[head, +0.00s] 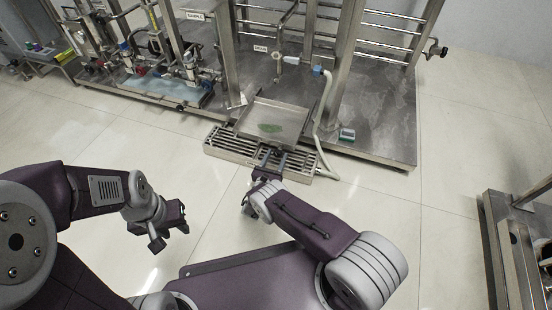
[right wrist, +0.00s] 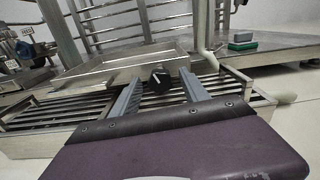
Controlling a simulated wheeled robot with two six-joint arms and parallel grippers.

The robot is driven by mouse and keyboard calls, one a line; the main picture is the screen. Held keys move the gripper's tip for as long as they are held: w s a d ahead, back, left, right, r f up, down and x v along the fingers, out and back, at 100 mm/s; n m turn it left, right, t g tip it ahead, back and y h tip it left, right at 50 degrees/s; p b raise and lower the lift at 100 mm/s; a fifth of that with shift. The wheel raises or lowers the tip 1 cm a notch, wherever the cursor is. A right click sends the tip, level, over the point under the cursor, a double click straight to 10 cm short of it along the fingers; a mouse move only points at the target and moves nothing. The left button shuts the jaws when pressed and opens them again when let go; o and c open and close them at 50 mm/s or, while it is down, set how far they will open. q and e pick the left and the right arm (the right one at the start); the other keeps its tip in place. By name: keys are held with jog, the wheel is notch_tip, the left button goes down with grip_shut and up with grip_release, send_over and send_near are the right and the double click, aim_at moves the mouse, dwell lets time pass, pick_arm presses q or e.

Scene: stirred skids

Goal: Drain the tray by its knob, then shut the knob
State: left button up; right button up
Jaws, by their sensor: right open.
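The knob (right wrist: 159,77) is round and black with a white mark, low at the tray's front. My right gripper (head: 272,157) is open at the tray's front. In the right wrist view its two fingers (right wrist: 160,88) point at the knob, one on each side; contact is not clear. My left gripper (head: 172,230) is open and empty over the floor, left of the tray.
The slatted drain grate (head: 232,143) lies under the tray. A pale hose (head: 320,130) hangs right of the tray to the grate. A green and grey sponge-like block (head: 347,135) lies on the skid deck (head: 385,130). Another metal frame (head: 500,235) stands at right. Floor at left is clear.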

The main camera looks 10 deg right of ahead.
grip_shut()
jog(key=shift+m, duration=0.4)
jog(key=m, duration=0.4)
jog(key=shift+m, duration=0.4)
jog(key=m+p, duration=0.1)
jog(key=m, duration=0.4)
jog(key=shift+m, duration=0.3)
jog(key=m+p, duration=0.1)
jog(key=m, duration=1)
jog(key=shift+f, duration=0.15)
jog(key=shift+m, duration=0.4)
jog(key=shift+d, duration=0.1)
